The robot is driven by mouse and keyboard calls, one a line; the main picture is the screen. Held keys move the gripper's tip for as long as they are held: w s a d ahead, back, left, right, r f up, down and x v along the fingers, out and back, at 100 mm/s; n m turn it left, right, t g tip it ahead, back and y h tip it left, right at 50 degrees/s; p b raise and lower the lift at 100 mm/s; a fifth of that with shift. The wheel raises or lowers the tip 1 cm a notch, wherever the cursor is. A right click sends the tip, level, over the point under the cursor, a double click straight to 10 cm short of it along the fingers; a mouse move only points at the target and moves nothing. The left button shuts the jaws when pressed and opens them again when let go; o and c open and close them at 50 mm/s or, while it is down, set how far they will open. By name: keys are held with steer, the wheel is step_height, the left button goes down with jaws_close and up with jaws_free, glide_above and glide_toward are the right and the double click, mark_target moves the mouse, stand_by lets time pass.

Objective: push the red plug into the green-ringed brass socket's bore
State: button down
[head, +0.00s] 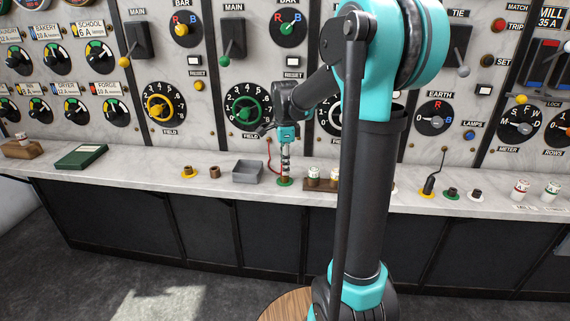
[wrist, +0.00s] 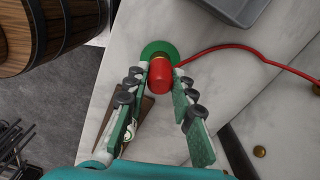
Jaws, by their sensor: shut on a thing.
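The red plug (wrist: 163,78) is between the two fingertips of my gripper (wrist: 160,84) in the wrist view, and the gripper is shut on it. A red cable runs from the plug to the right. The green-ringed socket (wrist: 153,48) shows just past the plug's far end; its bore is hidden by the plug. In the head view my gripper (head: 285,163) points straight down over the green ring (head: 285,182) on the marble shelf. The plug looks upright there, close above or at the socket. I cannot tell whether its tip is inside the bore.
On the shelf (head: 120,172), a grey tray (head: 248,172) stands left of my gripper and a wooden block with white-and-green fuses (head: 314,177) close on its right. The switchboard with handwheels rises behind.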

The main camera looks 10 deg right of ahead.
steer(key=shift+f, duration=0.2)
steer(key=c, duration=1.2)
jaws_free()
step_height(320, 180, up, 12)
steer(key=s+f+n, duration=0.3)
steer(key=f, duration=0.1)
steer(key=s+d+f+n+t, duration=0.1)
steer(key=s+f+n, duration=0.1)
steer(key=s+f, duration=0.1)
steer(key=s+d+f+n+t, duration=0.1)
steer(key=s+f+n, duration=0.2)
steer(key=f, duration=0.1)
steer(key=shift+d+f+n, duration=0.15)
steer(key=shift+f+n, duration=0.15)
steer(key=shift+f, duration=0.05)
steer(key=s+d+f+n+t, duration=0.1)
steer(key=s+f+n+t, duration=0.1)
steer(key=s+f+n, duration=0.8)
steer(key=s+f, duration=0.2)
steer(key=s, duration=0.1)
steer(key=shift+d, duration=0.35)
